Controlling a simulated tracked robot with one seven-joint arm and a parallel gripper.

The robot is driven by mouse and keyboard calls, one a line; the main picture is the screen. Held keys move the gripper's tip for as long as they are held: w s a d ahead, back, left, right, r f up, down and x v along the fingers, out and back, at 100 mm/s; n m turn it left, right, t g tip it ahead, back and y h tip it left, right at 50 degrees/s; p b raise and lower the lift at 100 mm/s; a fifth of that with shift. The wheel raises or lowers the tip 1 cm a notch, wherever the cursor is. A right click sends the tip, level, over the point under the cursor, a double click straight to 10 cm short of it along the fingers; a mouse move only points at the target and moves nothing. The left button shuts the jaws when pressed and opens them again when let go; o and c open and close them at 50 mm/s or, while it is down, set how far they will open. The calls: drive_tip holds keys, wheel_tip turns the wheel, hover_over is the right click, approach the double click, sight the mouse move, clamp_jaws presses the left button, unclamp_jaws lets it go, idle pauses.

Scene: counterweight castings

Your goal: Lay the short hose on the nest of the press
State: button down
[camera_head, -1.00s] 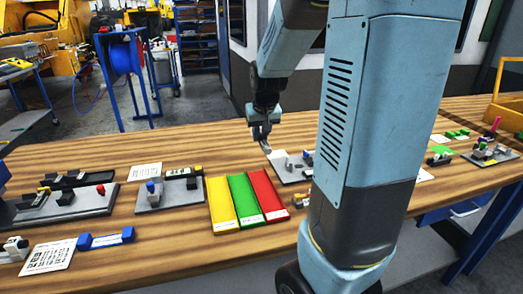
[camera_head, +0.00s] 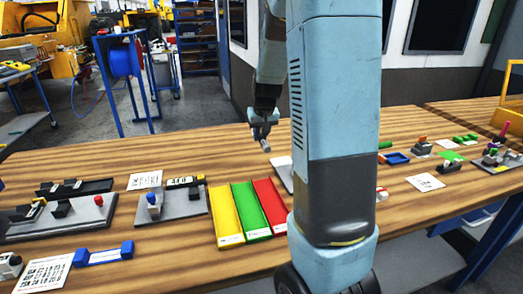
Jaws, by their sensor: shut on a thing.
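My gripper (camera_head: 262,122) points down above the far edge of the bench, left of my arm's large link. It is shut on a short grey piece, which looks like the short hose (camera_head: 265,145), held tilted below the fingers. A light grey plate (camera_head: 282,172) lies just below and right of it, mostly hidden behind my arm. A grey fixture with a blue knob (camera_head: 152,199) and a display stands to the left. A longer grey fixture (camera_head: 85,214) with a red knob is farther left. I cannot tell which one is the press, and no nest shows clearly.
Yellow (camera_head: 225,215), green (camera_head: 250,214) and red (camera_head: 271,206) trays lie side by side at the bench middle. A blue-ended bar (camera_head: 104,253) lies front left. A blue tray (camera_head: 395,158) and small fixtures stand right. Bare wood lies left of the gripper.

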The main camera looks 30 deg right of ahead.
hover_over(261, 154)
drive_tip(key=s, duration=0.2)
drive_tip(key=f, duration=0.6)
drive_tip(key=shift+w+a+f, duration=0.1)
drive_tip(key=shift+w+f, duration=0.15)
drive_tip(key=shift+f, duration=1.5)
drive_tip(key=shift+f, duration=0.1)
drive_tip(key=c, duration=1)
unclamp_jaws()
